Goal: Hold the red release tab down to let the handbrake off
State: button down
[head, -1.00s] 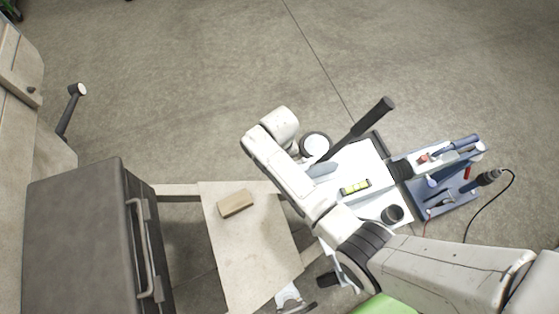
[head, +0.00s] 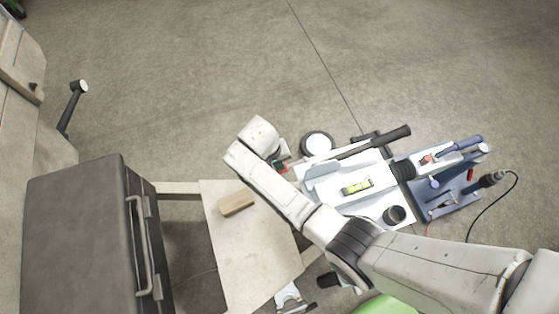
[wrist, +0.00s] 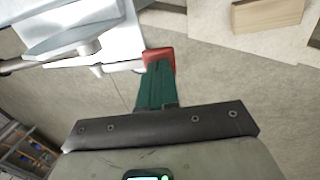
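The handbrake lever (head: 392,135), with a black grip, lies low and points right over the white plate in the head view. A red piece (wrist: 159,55), which looks like the release tab, is at the end of my green fingers in the wrist view; a bit of red also shows by them in the head view (head: 284,169). My gripper (wrist: 157,70) has its fingers together, with nothing visible between them. The fingertips overlap the red piece; I cannot tell how far it is pressed. My wrist hides part of this spot in the head view.
A wooden block (head: 236,203) lies on the pale board (head: 245,250). A dark box with a handle (head: 75,240) stands at left. A level (head: 357,187) lies on the white plate. Open floor lies beyond.

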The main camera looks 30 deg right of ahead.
jog(key=shift+s+r+p, duration=0.1)
jog(key=shift+r+p, duration=0.3)
jog(key=shift+r, duration=0.3)
notch_tip(320, 180, up, 14)
jog(key=p, duration=0.4)
jog(key=shift+a+f+p, duration=0.2)
jog(key=shift+a+p, duration=0.2)
jog(key=s+d+r+y, duration=0.1)
jog(key=s+d, duration=0.1)
jog(key=s, duration=0.6)
jog(key=s+d+r+n+t, duration=0.1)
jog(key=s+d+r, duration=0.1)
jog(key=s, duration=0.6)
jog(key=s+d+r+y, duration=0.1)
jog(key=s+d, duration=0.3)
jog(key=s, duration=0.4)
jog(key=shift+s+r+n+t+y, duration=0.3)
jog(key=shift+n, duration=0.1)
